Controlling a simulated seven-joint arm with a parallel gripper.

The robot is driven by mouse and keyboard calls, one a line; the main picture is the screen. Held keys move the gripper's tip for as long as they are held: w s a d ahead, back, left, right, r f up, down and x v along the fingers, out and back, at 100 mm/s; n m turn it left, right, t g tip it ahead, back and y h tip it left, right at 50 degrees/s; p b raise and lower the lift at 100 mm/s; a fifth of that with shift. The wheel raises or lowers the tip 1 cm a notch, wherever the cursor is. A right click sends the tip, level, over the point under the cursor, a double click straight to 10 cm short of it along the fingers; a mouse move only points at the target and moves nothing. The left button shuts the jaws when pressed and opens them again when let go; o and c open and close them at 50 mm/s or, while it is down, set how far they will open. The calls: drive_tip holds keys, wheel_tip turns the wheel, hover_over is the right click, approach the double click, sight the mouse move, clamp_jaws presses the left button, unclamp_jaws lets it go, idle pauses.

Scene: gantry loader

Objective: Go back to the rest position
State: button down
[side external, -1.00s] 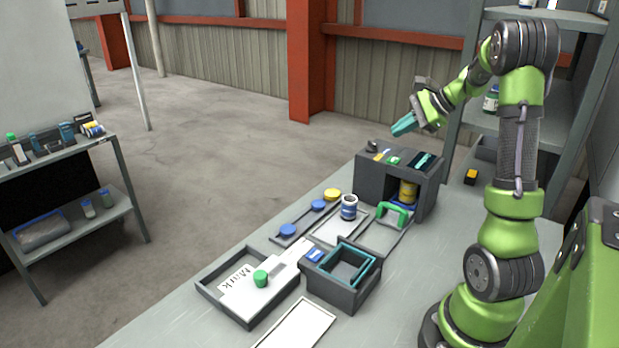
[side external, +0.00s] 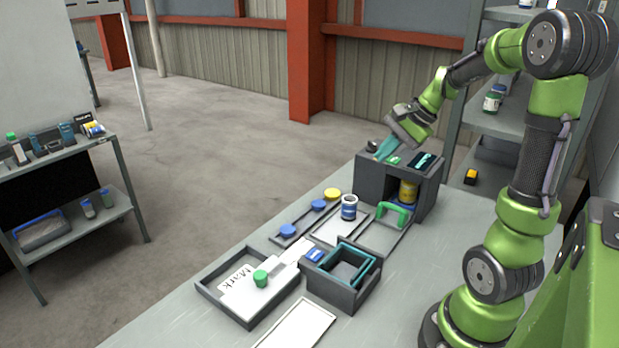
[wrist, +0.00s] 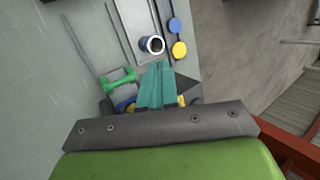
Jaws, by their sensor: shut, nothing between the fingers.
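My gripper (side external: 383,149) is above the left part of the dark box (side external: 425,195) at the back of the table, its teal fingers pointing down. In the wrist view the two teal fingers (wrist: 158,88) lie together with nothing between them. I cannot tell whether the fingertips touch the box top. My arm is bent over the table from the right.
A blue-and-white cup (side external: 349,207), a green handle (side external: 393,214), and yellow (side external: 332,194) and blue discs stand before the box. Nearer are an open grey bin (side external: 347,292) and a tray (side external: 241,314) with a green-capped item. Shelves (side external: 504,124) stand behind.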

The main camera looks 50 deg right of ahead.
drive_tip(key=s+a+r+n, duration=0.2)
drive_tip(key=a+n, duration=0.5)
drive_tip(key=a, duration=0.5)
drive_tip(key=s+a+r+n+t, duration=0.1)
drive_tip(key=s+a+r+n, duration=0.1)
drive_tip(key=s+a+n, duration=0.2)
drive_tip(key=a+n, duration=0.3)
drive_tip(key=a, duration=0.5)
drive_tip(key=shift+s+a+n, duration=0.15)
drive_tip(key=shift+a+n, duration=0.15)
